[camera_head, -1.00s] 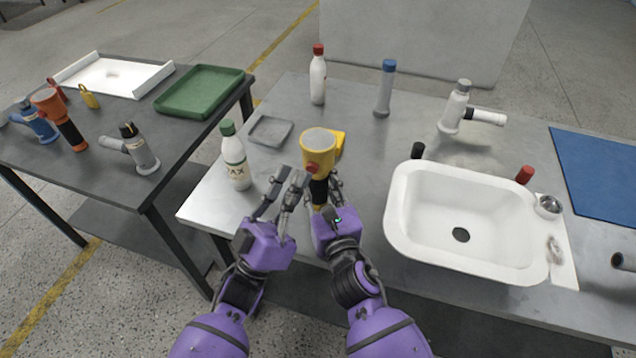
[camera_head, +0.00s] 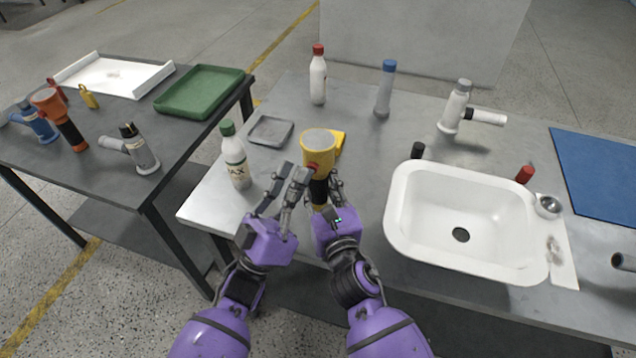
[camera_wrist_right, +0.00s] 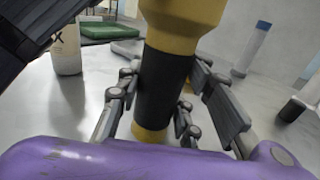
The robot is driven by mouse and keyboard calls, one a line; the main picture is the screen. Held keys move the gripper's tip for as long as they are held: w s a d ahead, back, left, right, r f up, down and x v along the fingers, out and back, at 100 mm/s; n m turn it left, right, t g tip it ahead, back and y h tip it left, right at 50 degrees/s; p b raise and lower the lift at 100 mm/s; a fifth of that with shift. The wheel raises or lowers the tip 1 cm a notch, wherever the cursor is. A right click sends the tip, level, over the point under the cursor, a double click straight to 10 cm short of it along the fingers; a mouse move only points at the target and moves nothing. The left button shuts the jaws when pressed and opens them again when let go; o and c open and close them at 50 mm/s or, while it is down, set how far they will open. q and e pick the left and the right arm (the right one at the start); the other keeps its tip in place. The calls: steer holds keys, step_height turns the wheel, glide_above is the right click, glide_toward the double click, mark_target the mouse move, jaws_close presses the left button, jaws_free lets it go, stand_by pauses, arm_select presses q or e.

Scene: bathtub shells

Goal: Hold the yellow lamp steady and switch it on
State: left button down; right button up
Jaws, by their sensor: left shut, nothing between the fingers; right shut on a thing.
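The yellow lamp (camera_head: 318,145) stands near the front edge of the metal table, its pale lens facing up and a red button (camera_head: 312,168) on its near side. My right gripper (camera_head: 323,192) is shut on its black handle, which shows between the fingers in the right wrist view (camera_wrist_right: 165,90). My left gripper (camera_head: 297,178) is shut and empty, just left of the lamp, with its fingertips close to the red button. I cannot tell whether they touch it. No glow shows on the lens.
A white bottle with a green cap (camera_head: 234,158) stands left of my left gripper. A small grey tray (camera_head: 270,131) lies behind it. The white sink (camera_head: 400,215) is to the right. Two bottles, one red-capped (camera_head: 318,80) and one blue-capped (camera_head: 384,90), stand behind the lamp.

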arm_select(q)
steer(key=shift+w, duration=0.1)
stand_by(0.3)
steer(key=shift+s+a, duration=0.15)
steer(key=shift+s, duration=0.4)
steer(key=shift+s, duration=0.1)
arm_select(e)
steer(key=o, duration=1.4)
steer(key=shift+c, duration=0.2)
arm_select(q)
steer(key=s, duration=0.1)
steer(key=s+a, duration=0.1)
steer(key=s, duration=0.3)
steer(key=shift+s+a, duration=0.25)
steer(key=shift+a, duration=0.15)
arm_select(e)
steer(key=shift+s, duration=0.1)
